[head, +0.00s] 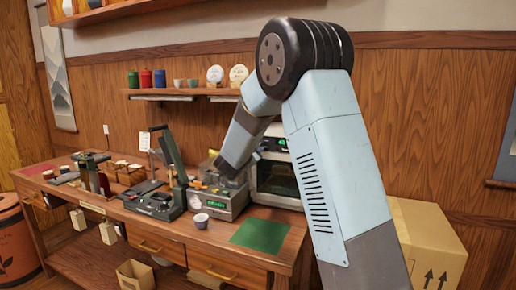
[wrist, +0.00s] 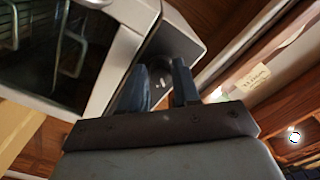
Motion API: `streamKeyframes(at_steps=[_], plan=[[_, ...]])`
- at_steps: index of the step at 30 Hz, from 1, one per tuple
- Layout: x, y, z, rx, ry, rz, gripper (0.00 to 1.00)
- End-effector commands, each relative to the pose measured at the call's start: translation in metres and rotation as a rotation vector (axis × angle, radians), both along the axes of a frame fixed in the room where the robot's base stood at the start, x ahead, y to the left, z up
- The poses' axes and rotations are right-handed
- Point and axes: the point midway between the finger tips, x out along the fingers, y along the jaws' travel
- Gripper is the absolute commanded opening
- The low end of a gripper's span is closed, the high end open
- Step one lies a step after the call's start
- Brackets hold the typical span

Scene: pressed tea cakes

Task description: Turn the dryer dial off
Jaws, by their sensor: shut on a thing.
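The dryer (head: 275,183) is a pale box with a glass door and a small green display, at the back right of the bench. In the wrist view the dryer (wrist: 112,108) fills the upper left, with racks behind its glass and a grey control panel beside the door. My gripper (wrist: 164,84) has its two dark fingers at this panel, a small gap between them. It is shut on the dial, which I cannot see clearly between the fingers. In the head view my arm hides part of the dryer, and the fingertips do not show clearly.
A scale-like device (head: 228,207) with a green display stands left of the dryer, with a small cup (head: 201,220) in front. A green mat (head: 259,235) lies clear on the bench. A cardboard box (head: 430,240) stands at the right. A shelf (head: 190,91) hangs above.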

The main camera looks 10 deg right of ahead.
Motion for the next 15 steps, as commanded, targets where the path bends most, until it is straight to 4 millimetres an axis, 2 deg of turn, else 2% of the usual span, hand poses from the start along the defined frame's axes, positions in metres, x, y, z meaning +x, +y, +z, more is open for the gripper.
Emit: streamKeyframes(at_steps=[1,15], plan=[[-0.0008,0.0001,-0.0052,-0.032,0.034,0.000,0.01],[-0.0019,-0.0031,-0.0056,-0.388,0.290,-0.002,0.01]])
